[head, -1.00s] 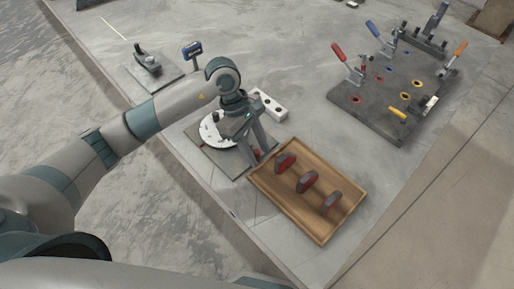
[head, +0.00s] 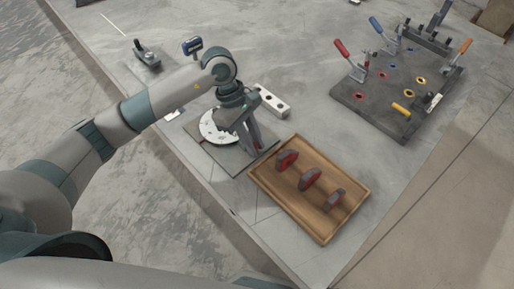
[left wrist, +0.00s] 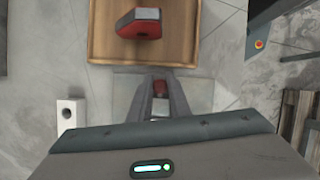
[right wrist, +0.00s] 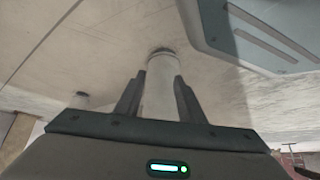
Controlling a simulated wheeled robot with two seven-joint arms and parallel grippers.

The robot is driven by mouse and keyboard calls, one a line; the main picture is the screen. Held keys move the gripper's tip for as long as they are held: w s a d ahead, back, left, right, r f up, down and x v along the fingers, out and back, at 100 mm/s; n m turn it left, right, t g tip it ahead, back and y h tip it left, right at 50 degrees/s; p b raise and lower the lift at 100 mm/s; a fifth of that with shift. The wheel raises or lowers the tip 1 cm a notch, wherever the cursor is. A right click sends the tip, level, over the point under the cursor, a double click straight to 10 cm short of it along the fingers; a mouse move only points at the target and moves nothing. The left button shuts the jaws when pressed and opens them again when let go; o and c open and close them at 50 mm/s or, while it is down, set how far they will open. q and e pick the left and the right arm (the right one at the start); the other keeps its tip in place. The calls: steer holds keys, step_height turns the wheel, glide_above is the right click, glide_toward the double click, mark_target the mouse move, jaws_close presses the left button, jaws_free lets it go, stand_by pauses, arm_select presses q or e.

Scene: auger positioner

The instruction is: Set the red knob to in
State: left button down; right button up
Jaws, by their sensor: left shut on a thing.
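A round white dial (head: 208,127) sits on a dark square base plate (head: 230,161) left of the wooden tray. My left gripper (head: 259,145) points down at the right side of this fixture. In the left wrist view, a small red part, which looks like the red knob (left wrist: 160,85), shows between the fingertips, and the fingers are shut on it. In the head view the gripper hides the knob. My right gripper (right wrist: 158,95) shows only in its wrist view. Its fingers are apart, with a pale post (right wrist: 161,80) showing between them; I cannot tell how far off it is.
A wooden tray (head: 262,187) with three red-and-grey parts lies just right of the fixture. A white block with holes (head: 271,101) is behind the gripper. A dark clamp board (head: 372,118) stands at the back right. A small fixture (head: 147,58) and a blue-topped stand (head: 192,46) are at the back left.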

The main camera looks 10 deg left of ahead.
arm_select(q)
steer(key=shift+w+a+r, duration=0.1)
steer(key=shift+w+a, duration=0.05)
arm_select(e)
steer(key=shift+w+a+r+t, duration=0.15)
steer(key=shift+w+r+t, duration=0.1)
steer(key=shift+w, duration=0.2)
steer(key=shift+w+a+r+t, duration=0.15)
steer(key=shift+w+r, duration=0.1)
steer(key=shift+w, duration=0.15)
arm_select(q)
steer(key=c, duration=1.6)
jaws_free()
steer(key=shift+a, duration=0.1)
steer(key=shift+c, duration=0.2)
